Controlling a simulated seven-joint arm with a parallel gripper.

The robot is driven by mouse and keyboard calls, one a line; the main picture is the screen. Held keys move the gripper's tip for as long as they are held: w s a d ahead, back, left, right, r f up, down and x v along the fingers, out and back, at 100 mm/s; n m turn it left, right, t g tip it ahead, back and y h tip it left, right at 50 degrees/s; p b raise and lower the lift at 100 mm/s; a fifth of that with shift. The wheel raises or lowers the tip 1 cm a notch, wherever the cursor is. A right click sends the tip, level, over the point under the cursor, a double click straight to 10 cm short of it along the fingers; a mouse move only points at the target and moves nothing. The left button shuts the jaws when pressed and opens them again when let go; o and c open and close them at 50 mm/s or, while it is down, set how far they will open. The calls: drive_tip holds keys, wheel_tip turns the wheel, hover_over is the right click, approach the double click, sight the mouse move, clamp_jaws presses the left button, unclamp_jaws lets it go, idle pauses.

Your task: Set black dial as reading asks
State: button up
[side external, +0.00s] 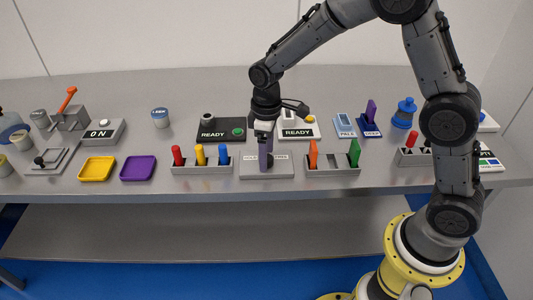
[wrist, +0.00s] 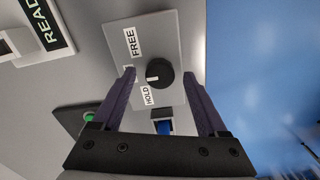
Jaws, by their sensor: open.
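The black dial (wrist: 161,73) sits on a light grey plate (wrist: 176,37) in the wrist view. A white mark on the dial points left in that view, towards the label side. The plate carries the labels FREE (wrist: 131,42) and HOLD (wrist: 147,96). My gripper (wrist: 158,74) is open, with one dark purple finger on each side of the dial and visible gaps. In the side view my gripper (side external: 265,147) points down over the grey plate (side external: 281,168) and hides the dial. Which display holds the reading is unclear.
Two READY panels (side external: 212,134) (side external: 297,132) stand behind. Racks of coloured pegs (side external: 202,170) (side external: 333,172) flank the plate. Yellow (side external: 97,169) and purple (side external: 138,168) trays lie to the left. The bench's front edge is close to the plate.

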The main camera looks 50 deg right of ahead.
drive_tip(key=shift+f, duration=0.35)
clamp_jaws()
idle(0.4)
drive_tip(key=m, duration=0.4)
drive_tip(key=shift+r+m, duration=0.1)
drive_tip(key=shift+m, duration=0.3)
drive_tip(key=m, duration=0.5)
idle(0.5)
